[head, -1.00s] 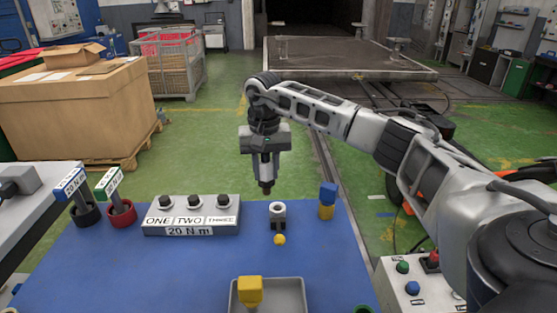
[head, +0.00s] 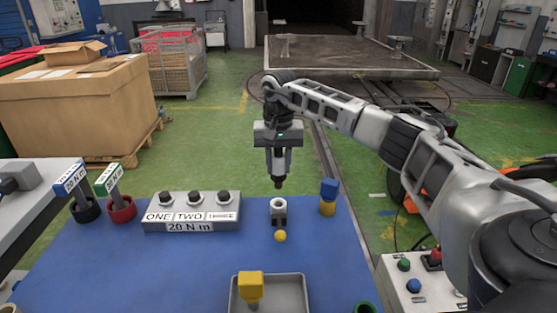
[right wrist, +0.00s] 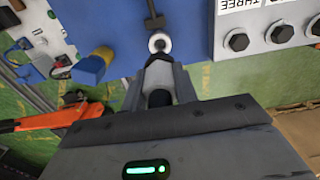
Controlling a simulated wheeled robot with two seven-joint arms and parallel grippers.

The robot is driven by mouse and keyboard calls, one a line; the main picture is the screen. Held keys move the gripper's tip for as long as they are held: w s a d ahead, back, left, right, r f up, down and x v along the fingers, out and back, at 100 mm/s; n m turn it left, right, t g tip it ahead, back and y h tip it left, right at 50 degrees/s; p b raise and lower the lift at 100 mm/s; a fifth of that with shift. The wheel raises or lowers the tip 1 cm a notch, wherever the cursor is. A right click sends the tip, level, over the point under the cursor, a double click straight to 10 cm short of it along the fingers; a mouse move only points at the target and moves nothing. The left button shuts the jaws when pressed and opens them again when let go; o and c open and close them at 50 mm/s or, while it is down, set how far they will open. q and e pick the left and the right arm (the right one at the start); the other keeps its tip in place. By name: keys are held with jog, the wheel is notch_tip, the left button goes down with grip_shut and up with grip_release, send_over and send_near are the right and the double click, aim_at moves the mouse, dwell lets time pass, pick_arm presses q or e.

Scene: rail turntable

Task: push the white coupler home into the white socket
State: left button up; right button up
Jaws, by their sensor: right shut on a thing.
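The white socket (head: 279,204) stands upright on the blue table, its round opening facing up. It also shows in the right wrist view (right wrist: 159,43), just beyond my fingers. My right gripper (head: 278,176) is shut on the white coupler, which is mostly hidden between the fingers. A pale part of the coupler shows in the right wrist view (right wrist: 158,74). A dark tip points down below the fingers in the head view. The gripper hangs above the socket, with a small gap between the tip and the socket. My left gripper is not in view.
A yellow ball knob (head: 280,236) sits in front of the socket. A blue and yellow piece (head: 328,198) stands to its right. A block with several dark bolts (head: 192,226) is to its left. A grey tray (head: 292,283) with a yellow-topped piece lies in front.

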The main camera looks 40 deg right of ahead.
aim_at(278, 188)
jog(key=shift+f+b, duration=0.9)
jog(key=shift+f, duration=1.05)
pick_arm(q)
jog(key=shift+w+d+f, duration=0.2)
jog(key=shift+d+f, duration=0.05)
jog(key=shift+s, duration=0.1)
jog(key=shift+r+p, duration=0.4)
